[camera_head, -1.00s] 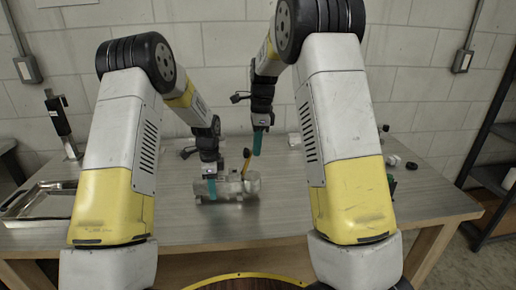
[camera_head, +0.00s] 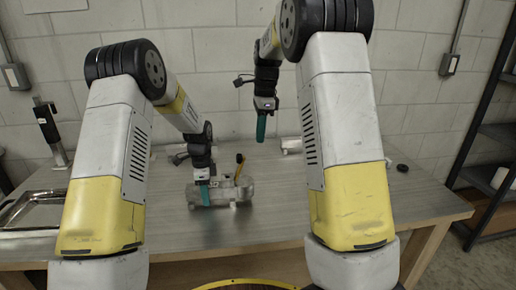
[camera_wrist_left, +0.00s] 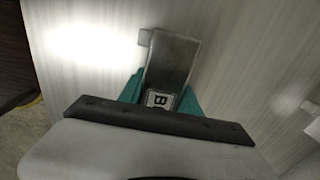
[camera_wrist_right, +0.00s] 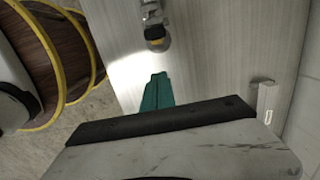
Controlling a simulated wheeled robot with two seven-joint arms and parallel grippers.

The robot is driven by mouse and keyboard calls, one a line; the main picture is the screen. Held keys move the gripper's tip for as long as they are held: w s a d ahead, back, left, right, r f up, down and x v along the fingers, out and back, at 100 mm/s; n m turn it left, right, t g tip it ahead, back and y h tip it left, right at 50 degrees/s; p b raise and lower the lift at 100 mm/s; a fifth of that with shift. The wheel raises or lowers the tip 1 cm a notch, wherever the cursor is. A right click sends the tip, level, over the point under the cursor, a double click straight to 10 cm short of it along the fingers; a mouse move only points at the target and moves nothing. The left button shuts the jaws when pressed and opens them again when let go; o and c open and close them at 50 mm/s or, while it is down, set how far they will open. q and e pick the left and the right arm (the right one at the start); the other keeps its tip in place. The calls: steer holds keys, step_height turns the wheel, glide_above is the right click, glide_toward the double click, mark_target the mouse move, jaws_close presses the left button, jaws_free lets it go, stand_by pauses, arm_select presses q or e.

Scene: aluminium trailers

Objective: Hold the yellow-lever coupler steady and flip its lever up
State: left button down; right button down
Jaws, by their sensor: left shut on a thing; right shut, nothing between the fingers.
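The coupler (camera_head: 238,192) is a grey metal body lying on the table. My left gripper (camera_head: 204,191) is shut on the coupler's left end. In the left wrist view the teal fingers (camera_wrist_left: 160,98) are around a grey metal part (camera_wrist_left: 172,62) with a "B" label. My right gripper (camera_head: 261,128) is shut and empty, in the air above and to the right of the lever. In the right wrist view its fingers (camera_wrist_right: 157,92) point toward the coupler (camera_wrist_right: 152,14) without touching it.
A metal tray (camera_head: 28,208) and a black upright device (camera_head: 50,130) stand at the table's left. A dark puck (camera_head: 402,168) is at the right, and a pale object (camera_head: 291,145) lies at the back. A shelf (camera_head: 490,140) stands beyond the right edge.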

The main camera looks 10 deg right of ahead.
step_height(320, 180, up, 2)
steer(key=shift+r, duration=0.2)
arm_select(q)
steer(key=c, duration=0.8)
jaws_free()
steer(key=shift+o, duration=0.2)
